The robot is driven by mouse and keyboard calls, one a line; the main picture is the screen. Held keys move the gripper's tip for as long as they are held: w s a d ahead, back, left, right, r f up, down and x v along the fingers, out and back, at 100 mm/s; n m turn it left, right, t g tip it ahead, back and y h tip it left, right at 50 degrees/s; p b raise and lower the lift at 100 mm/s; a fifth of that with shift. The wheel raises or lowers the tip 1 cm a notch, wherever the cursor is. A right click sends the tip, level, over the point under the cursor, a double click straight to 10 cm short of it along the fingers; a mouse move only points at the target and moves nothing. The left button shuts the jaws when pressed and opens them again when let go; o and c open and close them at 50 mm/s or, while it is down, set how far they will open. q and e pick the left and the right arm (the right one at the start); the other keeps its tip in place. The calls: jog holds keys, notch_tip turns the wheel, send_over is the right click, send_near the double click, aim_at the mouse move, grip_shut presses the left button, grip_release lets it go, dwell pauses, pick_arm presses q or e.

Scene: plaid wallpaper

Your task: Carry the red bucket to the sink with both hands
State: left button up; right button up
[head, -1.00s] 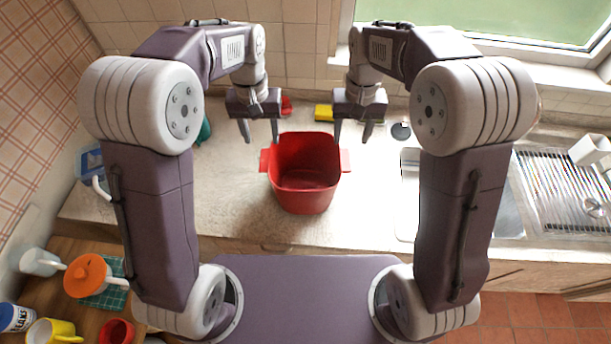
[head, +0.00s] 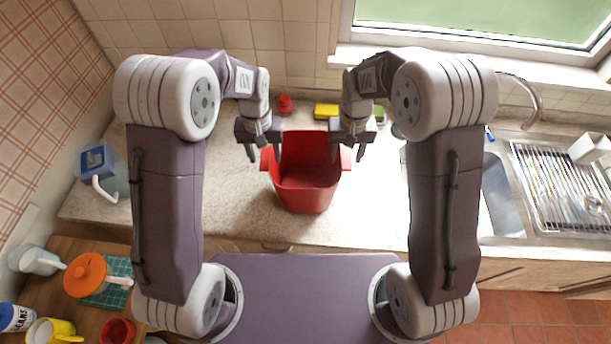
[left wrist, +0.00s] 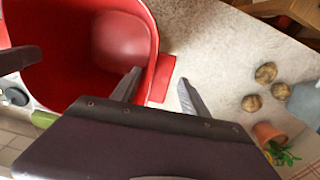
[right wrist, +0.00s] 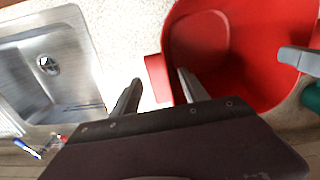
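The red bucket (head: 305,190) stands upright on the counter between my two grippers, with a flat red tab on each side. My left gripper (head: 264,154) is open above the bucket's left tab; in the left wrist view that tab (left wrist: 164,80) shows between the fingers. My right gripper (head: 348,153) is open above the right tab, which shows between its fingers in the right wrist view (right wrist: 157,78). I cannot tell whether any finger touches. The metal sink basin (head: 502,195) is to the right, partly hidden by my right arm; it also shows in the right wrist view (right wrist: 72,65).
A yellow sponge (head: 326,111) and a small red object (head: 285,105) lie behind the bucket. A faucet (head: 533,100) and a ridged drainboard (head: 560,190) are at the right. Potatoes (left wrist: 265,72) lie on the counter.

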pick_arm(q)
grip_shut()
pick_arm(e)
grip_shut()
pick_arm(q)
jog(key=shift+r, duration=0.1)
pick_arm(e)
jog(key=shift+r, duration=0.1)
